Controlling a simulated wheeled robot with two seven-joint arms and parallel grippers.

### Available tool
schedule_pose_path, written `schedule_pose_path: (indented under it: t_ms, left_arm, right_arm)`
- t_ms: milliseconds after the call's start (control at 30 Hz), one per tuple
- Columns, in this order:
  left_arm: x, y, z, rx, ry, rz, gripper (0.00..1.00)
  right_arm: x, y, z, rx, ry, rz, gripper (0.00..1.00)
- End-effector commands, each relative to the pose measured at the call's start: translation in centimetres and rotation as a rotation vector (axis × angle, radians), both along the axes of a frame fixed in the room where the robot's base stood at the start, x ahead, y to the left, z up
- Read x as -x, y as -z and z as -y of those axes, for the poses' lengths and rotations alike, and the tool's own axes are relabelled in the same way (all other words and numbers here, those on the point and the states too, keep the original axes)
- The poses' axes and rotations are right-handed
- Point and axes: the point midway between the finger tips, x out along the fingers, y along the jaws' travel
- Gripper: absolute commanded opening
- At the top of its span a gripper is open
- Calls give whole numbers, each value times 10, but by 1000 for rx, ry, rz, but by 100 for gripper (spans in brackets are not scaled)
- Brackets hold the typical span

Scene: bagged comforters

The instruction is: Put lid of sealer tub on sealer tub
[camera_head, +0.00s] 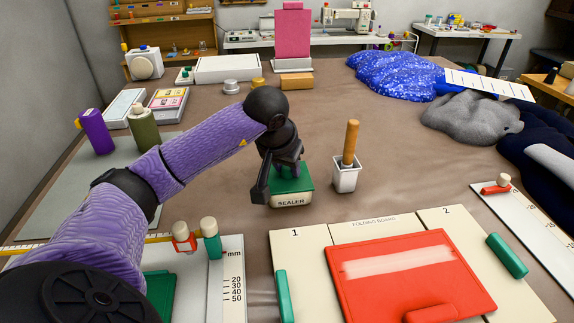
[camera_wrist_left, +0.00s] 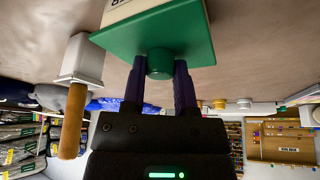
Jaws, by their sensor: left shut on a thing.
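The cream sealer tub (camera_head: 291,200), labelled SEALER, stands on the brown table in the middle of the head view. Its green lid (camera_head: 299,185) lies level over the tub's top. In the left wrist view the lid (camera_wrist_left: 190,40) covers the mouth of the tub (camera_wrist_left: 118,8), and I see no clear gap between them. My left gripper (camera_head: 285,168) is above the lid, and in the left wrist view its two fingers (camera_wrist_left: 160,75) are shut on the lid's round green knob. My right gripper is not in view.
A white pot with a wooden-handled tool (camera_head: 346,178) stands close right of the tub. The folding board (camera_head: 300,245) with a red panel (camera_head: 412,275) lies in front. Comforters (camera_head: 395,75) lie at the back right. Purple (camera_head: 95,131) and olive (camera_head: 143,127) bottles stand left.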

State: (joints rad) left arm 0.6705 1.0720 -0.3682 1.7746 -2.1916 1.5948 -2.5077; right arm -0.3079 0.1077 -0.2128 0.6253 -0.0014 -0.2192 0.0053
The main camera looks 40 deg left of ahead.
Motion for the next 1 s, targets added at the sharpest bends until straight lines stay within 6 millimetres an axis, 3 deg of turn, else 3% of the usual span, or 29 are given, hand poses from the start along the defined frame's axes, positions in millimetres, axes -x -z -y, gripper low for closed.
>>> schedule_pose_path:
  t_ms: [33,200,433,533,800,1000]
  left_arm:
    - [0,2,0,0,0,0,38]
    - [0,1,0,0,0,0,72]
    - [0,1,0,0,0,0,72]
    - [0,-9,0,0,0,2,72]
    - [29,-77,9,-4,0,5,72]
    - [44,-110,14,-1,0,3,72]
  right_arm:
    - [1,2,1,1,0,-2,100]
    - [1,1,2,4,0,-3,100]
    - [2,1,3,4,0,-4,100]
    - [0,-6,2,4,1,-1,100]
    - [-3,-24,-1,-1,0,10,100]
    - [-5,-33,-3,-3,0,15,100]
